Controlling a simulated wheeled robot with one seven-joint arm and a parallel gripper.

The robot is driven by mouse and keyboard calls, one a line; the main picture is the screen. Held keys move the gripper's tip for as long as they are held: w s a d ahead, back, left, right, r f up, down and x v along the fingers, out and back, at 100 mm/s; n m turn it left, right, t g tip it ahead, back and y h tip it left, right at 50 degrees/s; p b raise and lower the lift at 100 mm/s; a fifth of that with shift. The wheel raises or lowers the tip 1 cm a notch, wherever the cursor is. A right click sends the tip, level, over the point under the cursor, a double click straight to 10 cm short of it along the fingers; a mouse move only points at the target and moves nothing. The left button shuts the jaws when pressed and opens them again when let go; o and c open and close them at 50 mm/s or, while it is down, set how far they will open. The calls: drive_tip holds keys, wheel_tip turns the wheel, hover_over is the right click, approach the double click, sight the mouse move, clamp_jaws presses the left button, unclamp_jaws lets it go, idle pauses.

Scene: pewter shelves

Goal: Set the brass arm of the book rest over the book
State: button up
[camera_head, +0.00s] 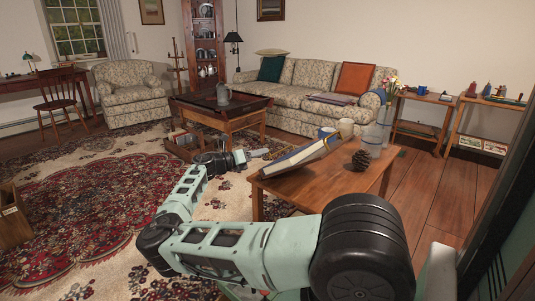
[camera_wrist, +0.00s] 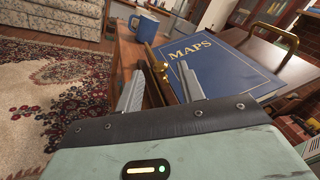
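The blue book, lettered MAPS (camera_wrist: 215,58), lies on a tilted wooden book rest on the side table. The book also shows edge-on in the head view (camera_head: 302,156). A thin brass arm with a small knob (camera_wrist: 158,70) is at the book's near left edge. A second brass arm, a curved bar (camera_wrist: 275,34), stands at the book's far right side. My gripper (camera_wrist: 161,68) is open, with one finger each side of the near brass arm. I cannot tell if either finger touches it. In the head view my gripper (camera_head: 257,153) is beside the table's left edge.
The sofa (camera_head: 300,95) stands behind. Patterned rug (camera_head: 80,220) is open floor to the left.

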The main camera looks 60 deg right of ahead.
drive_tip(key=shift+x, duration=2.05)
drive_tip(key=shift+c, duration=0.3)
clamp_jaws()
drive_tip(key=shift+r, duration=0.15)
